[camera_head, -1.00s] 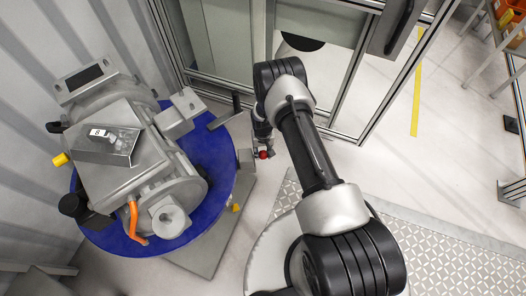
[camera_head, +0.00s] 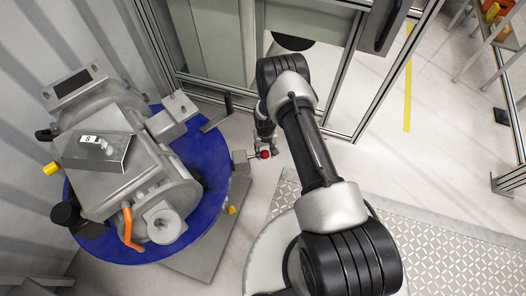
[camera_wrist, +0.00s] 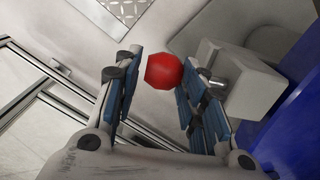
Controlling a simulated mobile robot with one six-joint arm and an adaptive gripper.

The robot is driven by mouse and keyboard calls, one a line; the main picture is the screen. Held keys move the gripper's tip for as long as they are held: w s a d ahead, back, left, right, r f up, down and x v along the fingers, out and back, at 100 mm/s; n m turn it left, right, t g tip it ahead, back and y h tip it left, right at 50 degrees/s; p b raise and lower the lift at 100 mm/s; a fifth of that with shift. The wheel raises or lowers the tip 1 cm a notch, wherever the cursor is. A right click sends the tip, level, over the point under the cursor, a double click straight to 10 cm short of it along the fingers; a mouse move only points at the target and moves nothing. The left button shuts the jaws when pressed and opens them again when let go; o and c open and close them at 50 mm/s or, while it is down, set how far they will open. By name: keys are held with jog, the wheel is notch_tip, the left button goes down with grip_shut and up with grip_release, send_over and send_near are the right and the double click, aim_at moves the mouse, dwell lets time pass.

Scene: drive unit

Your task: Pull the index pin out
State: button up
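The index pin has a red knob (camera_wrist: 163,72) on a short metal shaft (camera_wrist: 215,82). The shaft runs into a light grey block (camera_wrist: 248,85) beside the blue turntable in the wrist view. In the head view the red knob (camera_head: 265,154) shows at the right of the grey block (camera_head: 242,158). My gripper (camera_wrist: 158,88) is open, with its blue-padded fingers on either side of the knob. A gap shows between the left finger and the knob. The right finger is close to the knob and partly covers the shaft side; contact cannot be told.
The blue turntable (camera_head: 215,165) carries a large grey drive unit (camera_head: 150,170) with an orange handle (camera_head: 130,228). An aluminium-framed enclosure (camera_head: 345,85) stands behind my arm.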

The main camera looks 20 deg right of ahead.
aim_at(266, 152)
jog(key=shift+o, duration=0.5)
jog(key=shift+d, duration=0.15)
jog(key=shift+r, duration=0.1)
notch_tip(266, 152, up, 12)
dwell(0.6)
